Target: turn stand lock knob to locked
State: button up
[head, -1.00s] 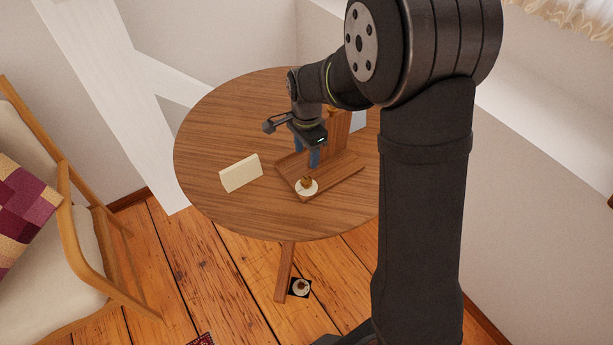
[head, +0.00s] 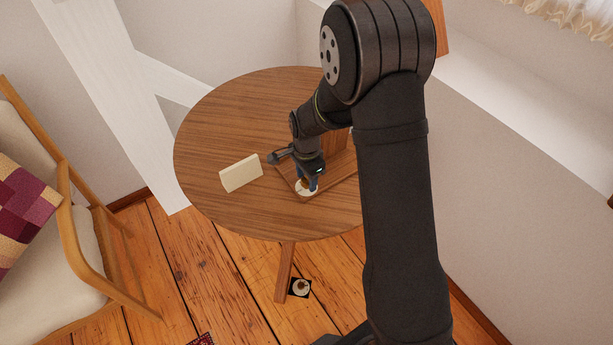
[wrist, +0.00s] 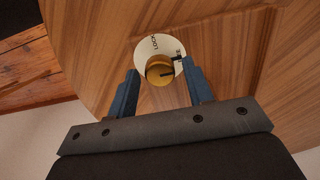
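The lock knob (wrist: 159,75) is a round brass knob on a white dial (wrist: 147,52). The dial carries the word LOCK and a second, partly hidden label beside a black mark. A dark line crosses the knob, pointing toward the right side of the wrist view. The dial (head: 300,191) sits on the front end of the wooden stand (head: 343,167) on the round table. My gripper (wrist: 160,68) is open, with one blue finger on each side of the knob and visible gaps. In the head view my gripper (head: 308,184) is down over the dial and partly hides it.
A cream block-like card (head: 241,173) stands on the table (head: 225,120) left of the stand.

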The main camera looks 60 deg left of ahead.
jog(key=c, duration=0.8)
jog(key=shift+o, duration=0.2)
jog(key=shift+n, duration=0.4)
jog(key=n, duration=0.3)
jog(key=shift+n, duration=0.4)
jog(key=n, duration=0.9)
jog(key=shift+n, duration=1.7)
